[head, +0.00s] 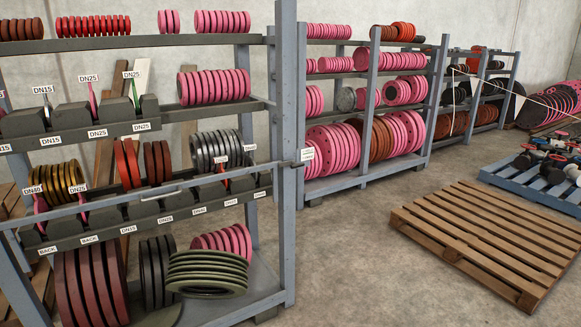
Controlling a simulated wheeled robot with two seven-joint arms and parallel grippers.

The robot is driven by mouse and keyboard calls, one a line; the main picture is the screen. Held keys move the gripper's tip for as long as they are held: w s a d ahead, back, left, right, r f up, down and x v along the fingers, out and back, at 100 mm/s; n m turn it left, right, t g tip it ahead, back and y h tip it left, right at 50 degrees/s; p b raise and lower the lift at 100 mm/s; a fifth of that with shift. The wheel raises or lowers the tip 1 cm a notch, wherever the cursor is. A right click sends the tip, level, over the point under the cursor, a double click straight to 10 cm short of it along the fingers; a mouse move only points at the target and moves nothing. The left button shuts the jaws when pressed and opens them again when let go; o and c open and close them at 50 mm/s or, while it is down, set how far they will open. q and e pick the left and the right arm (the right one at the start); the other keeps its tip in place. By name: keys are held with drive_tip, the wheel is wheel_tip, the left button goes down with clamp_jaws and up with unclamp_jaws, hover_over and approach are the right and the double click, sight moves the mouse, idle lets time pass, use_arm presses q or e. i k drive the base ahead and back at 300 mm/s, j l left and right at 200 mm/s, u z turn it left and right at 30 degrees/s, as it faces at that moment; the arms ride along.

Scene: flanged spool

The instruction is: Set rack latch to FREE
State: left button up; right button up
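The grey metal rack (286,220) fills the left half of the head view. A thin grey bar (110,202) crosses its front, rising from the lower left to the right front post, with a small handle (172,194) on it. At that post the bar ends at a small dark fitting, which looks like the rack latch (293,164). A small white tag (307,154) sits beside it; its text is too small to read, so I cannot tell the latch setting. Neither of my grippers shows in this view.
Shelves behind the bar hold pink, red, black and green flanges and labelled dark trays (70,119). A second rack (373,110) stands behind to the right. A wooden pallet (480,240) and a blue pallet (530,182) lie at right. Concrete floor (370,265) is clear between.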

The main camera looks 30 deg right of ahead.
sight(287, 162)
drive_tip(key=i+l+z, duration=0.35)
drive_tip(key=i+l, duration=0.2)
drive_tip(key=l, duration=0.35)
drive_tip(key=i+l+z, duration=0.35)
drive_tip(key=i+l, duration=0.35)
drive_tip(key=i+l+z, duration=0.35)
drive_tip(key=i+l, duration=0.3)
drive_tip(key=i, duration=0.1)
